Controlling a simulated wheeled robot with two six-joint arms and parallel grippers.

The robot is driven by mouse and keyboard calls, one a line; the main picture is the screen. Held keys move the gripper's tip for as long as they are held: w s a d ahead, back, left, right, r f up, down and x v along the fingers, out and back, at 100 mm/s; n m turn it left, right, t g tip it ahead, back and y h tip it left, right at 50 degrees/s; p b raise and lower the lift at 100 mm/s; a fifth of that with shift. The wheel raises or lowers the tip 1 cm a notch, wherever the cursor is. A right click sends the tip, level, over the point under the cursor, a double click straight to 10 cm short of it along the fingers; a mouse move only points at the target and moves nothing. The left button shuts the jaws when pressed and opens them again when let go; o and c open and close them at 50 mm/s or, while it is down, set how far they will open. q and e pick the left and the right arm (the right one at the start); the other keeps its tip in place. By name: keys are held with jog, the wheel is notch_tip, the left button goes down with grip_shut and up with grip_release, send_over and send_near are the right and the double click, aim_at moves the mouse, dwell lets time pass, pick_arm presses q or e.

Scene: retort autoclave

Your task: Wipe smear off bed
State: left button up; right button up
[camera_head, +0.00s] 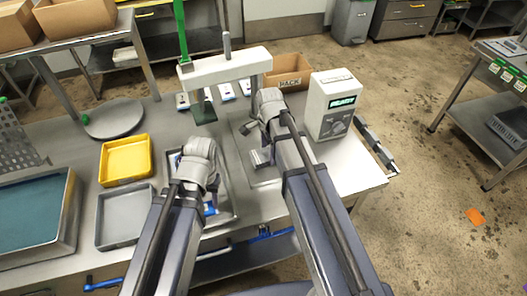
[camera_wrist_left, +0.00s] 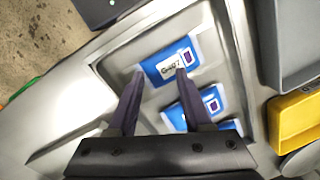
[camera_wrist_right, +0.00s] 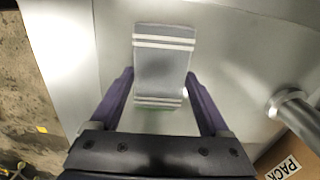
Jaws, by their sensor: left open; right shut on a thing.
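My right gripper (camera_wrist_right: 160,78) is shut on a grey wiping pad (camera_wrist_right: 164,62) with white stripes, over the bare metal bed (camera_wrist_right: 225,60) of the sealing machine. The pad also shows in the head view (camera_head: 260,158), beside the right wrist. I cannot tell if the pad touches the bed. No smear is clearly visible; the pad and gripper hide part of the bed. My left gripper (camera_wrist_left: 155,77) is open above a grey tray (camera_wrist_left: 118,66) holding blue and white pouches (camera_wrist_left: 168,62). I cannot tell whether its fingers touch the nearest pouch.
A white control box (camera_head: 332,105) stands right of the bed, and a cardboard box (camera_head: 290,76) behind it. The sealer's overhead bar (camera_head: 225,66) spans the back. A yellow tray (camera_head: 126,160) and an empty grey tray (camera_head: 124,217) lie left. The table's right front corner is clear.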

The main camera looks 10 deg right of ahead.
jog(key=shift+w+d, duration=0.1)
jog(key=shift+d, duration=0.8)
pick_arm(q)
jog(key=shift+a+f, duration=0.1)
pick_arm(e)
jog(key=shift+w+d, duration=0.1)
jog(key=shift+d, duration=1.65)
jog(key=shift+d, duration=0.1)
jog(key=shift+w+d, duration=0.15)
jog(key=shift+d, duration=1.6)
pick_arm(q)
jog(key=shift+r, duration=0.25)
pick_arm(e)
jog(key=shift+r, duration=0.1)
pick_arm(q)
notch_tip(320, 180, up, 6)
jog(key=p, duration=0.6)
jog(key=shift+f, duration=0.1)
pick_arm(e)
notch_tip(320, 180, up, 6)
jog(key=shift+a+f, duration=0.1)
